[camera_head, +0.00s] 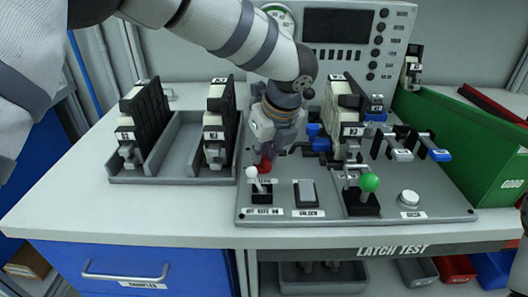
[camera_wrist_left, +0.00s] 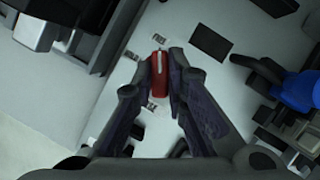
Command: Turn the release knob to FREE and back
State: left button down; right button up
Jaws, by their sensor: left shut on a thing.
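The release knob is a red knob with a white line along its top; it shows between the fingers in the left wrist view (camera_wrist_left: 158,76). In the head view only a small red part of the knob (camera_head: 264,165) shows below my gripper, on the grey test panel (camera_head: 325,205). My left gripper (camera_head: 266,152) points down over it. In the left wrist view the two fingers of the left gripper (camera_wrist_left: 160,64) are shut on the knob from both sides. My right gripper is not seen.
Beside the knob are a white-tipped lever (camera_head: 252,173), a black rocker switch (camera_head: 306,193) and a green ball lever (camera_head: 369,182). Blue-tipped clamps (camera_head: 438,154) stand to the right. A grey rack with black-and-white units (camera_head: 178,143) stands left; a green bin (camera_head: 465,140) stands right.

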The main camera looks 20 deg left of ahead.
pick_arm(q)
jog(key=n+g, duration=0.1)
jog(key=n, duration=0.2)
jog(key=shift+w+f+y, duration=0.1)
jog(key=shift+f+y, duration=0.05)
jog(key=shift+y, duration=0.15)
jog(key=n+g+b, duration=0.1)
jog(key=n, duration=0.1)
jog(key=shift+d+n, duration=0.1)
jog(key=shift+n, duration=0.3)
jog(key=n, duration=0.2)
jog(key=n+g+b, duration=0.1)
jog(key=n, duration=0.1)
jog(key=shift+w+f+g+y+b, duration=0.1)
jog(key=shift+w+g+y+b, duration=0.05)
jog(key=shift+g+y+b, duration=0.15)
jog(key=shift+n+g+b, duration=0.3)
jog(key=shift+n+b, duration=0.05)
jog(key=shift+n, duration=0.55)
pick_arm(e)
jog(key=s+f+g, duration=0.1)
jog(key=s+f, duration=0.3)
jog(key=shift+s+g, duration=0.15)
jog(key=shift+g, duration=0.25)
pick_arm(q)
jog(key=shift+n, duration=0.3)
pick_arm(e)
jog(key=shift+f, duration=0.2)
